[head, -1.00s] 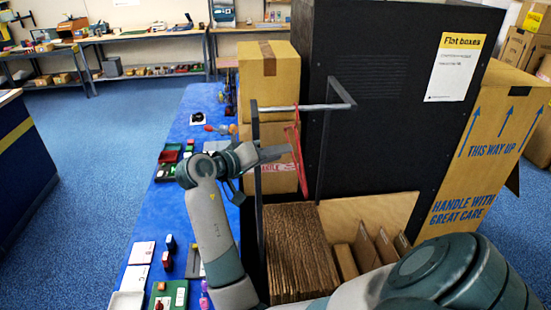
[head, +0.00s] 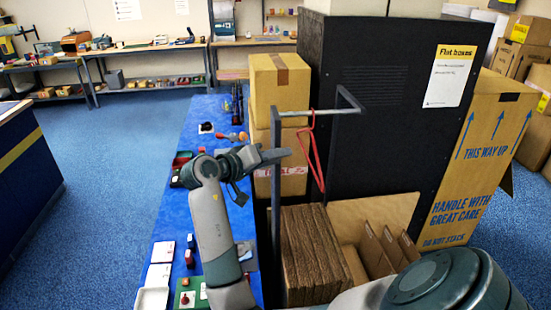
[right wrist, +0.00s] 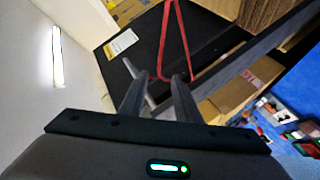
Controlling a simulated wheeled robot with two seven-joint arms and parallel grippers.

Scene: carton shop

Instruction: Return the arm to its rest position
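My right arm (head: 215,235) comes up from the bottom, bent at the wrist. Its gripper (head: 262,174) is in front of the black rack frame, left of a red loop (head: 315,158). The gripper is open and empty; in the right wrist view its two fingers (right wrist: 158,88) stand apart. The red loop hangs from the grey rod (head: 318,111) of the rack. In the right wrist view the loop (right wrist: 163,50) lies beyond the fingertips, seemingly apart from them. My left gripper is not in view.
Brown cardboard sheets (head: 308,255) stand in the rack below the gripper. A stacked carton (head: 279,82) is behind it. A blue-topped table (head: 171,215) with small items runs along the left. A black cabinet (head: 385,140) blocks the right. Blue floor (head: 105,160) is open at left.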

